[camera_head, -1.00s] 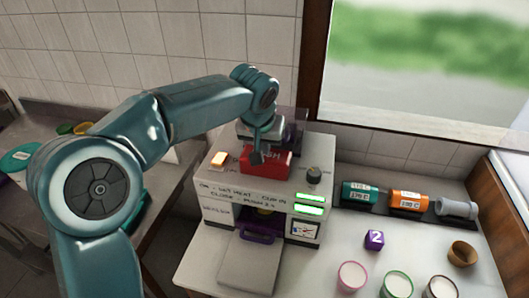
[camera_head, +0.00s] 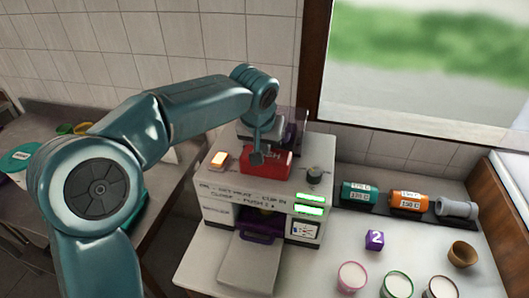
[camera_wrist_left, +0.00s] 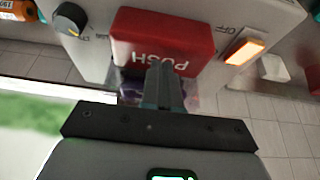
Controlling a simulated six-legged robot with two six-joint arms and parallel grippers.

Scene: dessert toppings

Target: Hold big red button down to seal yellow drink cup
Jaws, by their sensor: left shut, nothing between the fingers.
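The big red PUSH button (camera_head: 273,165) sits on top of the white sealing machine (camera_head: 228,195) in the head view. In the left wrist view the red button (camera_wrist_left: 135,25) fills the upper middle. My left gripper (camera_head: 257,157) is shut and empty, with its fingertips at the button's top left part. In the left wrist view the left gripper (camera_wrist_left: 165,72) overlaps the lettering; contact looks likely, but how far the button is pressed cannot be told. My right gripper is not in view.
A lit orange switch (camera_head: 219,159) and a black knob (camera_head: 314,174) flank the button. A window is behind.

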